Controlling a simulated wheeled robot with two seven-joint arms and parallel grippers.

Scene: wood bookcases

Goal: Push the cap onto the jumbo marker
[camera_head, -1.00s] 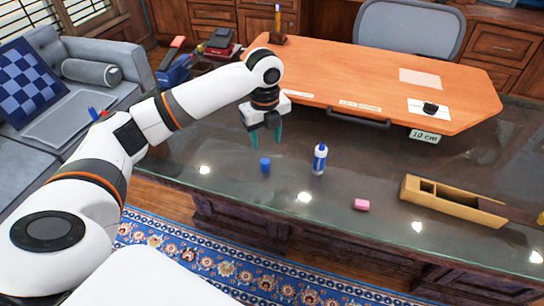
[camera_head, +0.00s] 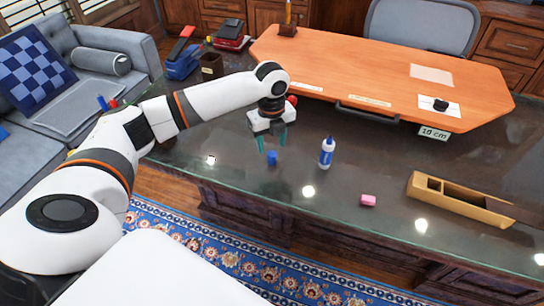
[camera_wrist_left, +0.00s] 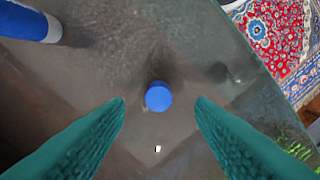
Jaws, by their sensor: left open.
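The blue cap (camera_head: 272,158) stands on the dark glass desk top. It shows as a round blue disc in the left wrist view (camera_wrist_left: 158,96). The jumbo marker (camera_head: 327,152), blue and white with a narrow tip on top, stands upright to the cap's right. Part of it shows at the top left of the left wrist view (camera_wrist_left: 25,20). My left gripper (camera_head: 273,149) is open and points down just above the cap. In the left wrist view its teal fingers (camera_wrist_left: 160,103) lie either side of the cap, apart from it. My right gripper is not in view.
A pink eraser (camera_head: 368,200) and a wooden tray (camera_head: 460,205) lie to the right on the desk. An orange board (camera_head: 370,75) with a black object (camera_head: 440,104) on white paper is behind. The glass around cap and marker is clear.

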